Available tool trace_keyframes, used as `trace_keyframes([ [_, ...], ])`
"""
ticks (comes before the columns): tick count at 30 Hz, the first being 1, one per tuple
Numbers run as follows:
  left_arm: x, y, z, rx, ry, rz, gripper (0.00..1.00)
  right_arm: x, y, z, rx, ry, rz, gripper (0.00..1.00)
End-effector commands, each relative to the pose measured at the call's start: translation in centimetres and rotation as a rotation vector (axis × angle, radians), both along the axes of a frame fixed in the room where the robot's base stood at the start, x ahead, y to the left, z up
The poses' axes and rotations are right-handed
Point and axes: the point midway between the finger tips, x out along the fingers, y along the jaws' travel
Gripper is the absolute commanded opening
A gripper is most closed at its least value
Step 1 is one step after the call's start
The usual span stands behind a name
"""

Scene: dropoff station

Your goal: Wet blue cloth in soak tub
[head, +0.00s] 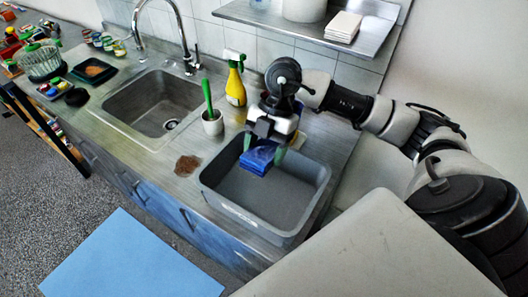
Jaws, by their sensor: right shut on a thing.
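The blue cloth (257,160) is folded into a small thick pad. My right gripper (266,145) is shut on it, reaching down from above. The cloth is at the back left part of the grey soak tub (214,195), inside its outline. The tub stands on the metal counter, right of the sink. The tub's inside looks plain grey; I cannot tell the water level or whether the cloth touches it. My left gripper is not in view.
A yellow spray bottle (236,84) and a cup with a green brush (212,122) stand behind the tub. A brown patch (187,165) lies left of it. A sink (150,103) is further left, and a shelf (310,28) hangs above. A blue mat (128,262) lies on the floor.

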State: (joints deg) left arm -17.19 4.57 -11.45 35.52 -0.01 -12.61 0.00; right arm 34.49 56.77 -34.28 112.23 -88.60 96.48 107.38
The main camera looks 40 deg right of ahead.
Motion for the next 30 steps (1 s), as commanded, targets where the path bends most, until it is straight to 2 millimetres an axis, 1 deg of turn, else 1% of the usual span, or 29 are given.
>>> trace_keyframes([
  [4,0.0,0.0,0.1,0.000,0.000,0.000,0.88,0.0,0.0,0.1,0.000,0.000,0.000,0.44],
  [7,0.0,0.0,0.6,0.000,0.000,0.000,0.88,0.0,0.0,0.7,0.000,-0.001,0.000,0.44],
  [15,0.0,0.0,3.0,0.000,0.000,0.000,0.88,0.0,0.0,3.4,-0.001,0.000,0.000,0.44],
  [18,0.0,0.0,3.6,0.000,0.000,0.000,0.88,0.0,0.0,4.1,0.000,0.000,0.000,0.44],
  [30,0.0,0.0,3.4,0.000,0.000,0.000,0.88,0.0,0.0,4.0,0.000,0.000,0.000,0.44],
])
